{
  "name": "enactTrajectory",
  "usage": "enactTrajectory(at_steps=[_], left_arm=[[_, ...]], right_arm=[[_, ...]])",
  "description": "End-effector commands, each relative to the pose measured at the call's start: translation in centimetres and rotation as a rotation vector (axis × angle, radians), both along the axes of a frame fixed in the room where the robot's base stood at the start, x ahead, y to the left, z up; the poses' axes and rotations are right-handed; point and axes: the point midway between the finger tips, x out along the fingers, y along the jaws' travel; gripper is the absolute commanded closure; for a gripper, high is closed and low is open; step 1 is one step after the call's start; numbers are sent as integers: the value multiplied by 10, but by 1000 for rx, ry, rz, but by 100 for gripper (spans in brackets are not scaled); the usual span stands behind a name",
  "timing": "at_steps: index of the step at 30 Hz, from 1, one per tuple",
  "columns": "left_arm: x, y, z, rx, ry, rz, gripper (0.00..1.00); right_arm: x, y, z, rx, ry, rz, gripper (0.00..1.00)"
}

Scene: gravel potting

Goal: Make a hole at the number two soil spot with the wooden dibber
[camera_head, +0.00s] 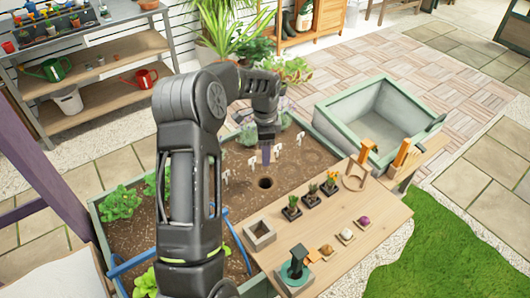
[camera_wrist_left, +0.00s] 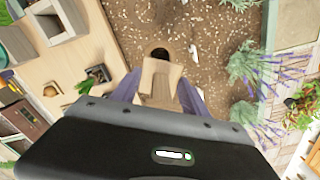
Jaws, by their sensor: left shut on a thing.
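My left gripper (camera_head: 266,152) points down over the soil of the planting bed. In the left wrist view its purple fingers (camera_wrist_left: 158,92) are shut on the wooden dibber (camera_wrist_left: 160,78), a pale brown block shape between them. In the head view the dibber is mostly hidden by the gripper. A round dark hole (camera_head: 265,183) lies in the soil just in front of the gripper; the left wrist view shows a dark round patch (camera_wrist_left: 160,53) beyond the dibber. Several white number markers (camera_head: 252,161) stand in a row; their digits are too small to read. My right gripper is out of view.
A wooden board (camera_head: 345,247) at the bed's front right holds small potted plants (camera_head: 310,197), bulbs and a square grey pot (camera_head: 259,235). A grey-green trough (camera_head: 375,105) stands behind it. Leafy plants (camera_head: 119,203) and a blue hose (camera_head: 130,263) are at the bed's left.

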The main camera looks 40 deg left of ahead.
Motion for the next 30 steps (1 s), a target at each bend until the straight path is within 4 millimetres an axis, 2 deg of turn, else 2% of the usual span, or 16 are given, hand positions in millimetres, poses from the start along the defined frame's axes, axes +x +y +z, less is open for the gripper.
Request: enactTrajectory(at_steps=[1, 7, 24, 30], left_arm=[[0, 0, 8, 1, -1, 0, 83], [0, 0, 19, 0, -1, 0, 83], [0, 0, 18, 0, -1, -1, 83], [6, -2, 15, 1, -4, -8, 83]], right_arm=[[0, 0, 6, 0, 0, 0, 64], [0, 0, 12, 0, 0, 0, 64], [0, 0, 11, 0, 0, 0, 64], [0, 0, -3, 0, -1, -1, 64]])
